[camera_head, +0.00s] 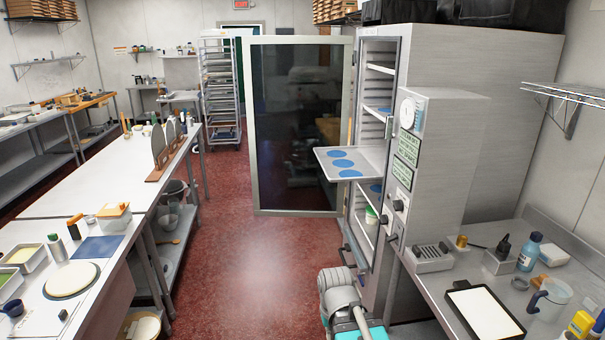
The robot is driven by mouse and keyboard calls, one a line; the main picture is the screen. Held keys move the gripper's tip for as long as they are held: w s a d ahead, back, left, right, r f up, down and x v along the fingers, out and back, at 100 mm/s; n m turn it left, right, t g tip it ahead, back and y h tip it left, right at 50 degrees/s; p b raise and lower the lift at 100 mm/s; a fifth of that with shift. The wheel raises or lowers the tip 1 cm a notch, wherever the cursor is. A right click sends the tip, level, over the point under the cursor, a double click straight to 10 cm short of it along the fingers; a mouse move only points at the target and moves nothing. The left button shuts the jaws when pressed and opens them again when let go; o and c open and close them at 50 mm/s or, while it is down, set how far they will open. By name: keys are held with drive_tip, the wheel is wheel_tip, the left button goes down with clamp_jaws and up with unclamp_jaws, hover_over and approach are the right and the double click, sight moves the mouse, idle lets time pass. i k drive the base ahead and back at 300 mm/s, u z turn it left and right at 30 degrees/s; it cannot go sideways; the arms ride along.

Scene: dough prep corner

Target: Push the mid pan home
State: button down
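A pale flat pan (370,161) with three blue discs on it juts out at mid height from the tall steel cabinet (460,55). Its inner end is within the cabinet's open front and its outer end hangs over the floor to the left. The cabinet's dark glass door (297,125) stands wide open, behind the pan in the picture. Part of my arm, grey with a teal part, shows at the bottom centre, below and apart from the pan.
A control box with knobs (398,206) flanks the opening on the right. A cluttered counter (415,284) stands at right, a long worktable (88,183) at left. The red floor (228,265) between is clear.

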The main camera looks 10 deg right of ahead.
sight(365, 163)
drive_tip(key=u, duration=0.6)
drive_tip(key=i, duration=2)
drive_tip(key=z, duration=0.6)
drive_tip(key=k, duration=0.9)
drive_tip(key=z, duration=0.05)
drive_tip(key=i, duration=0.15)
drive_tip(key=z, duration=0.1)
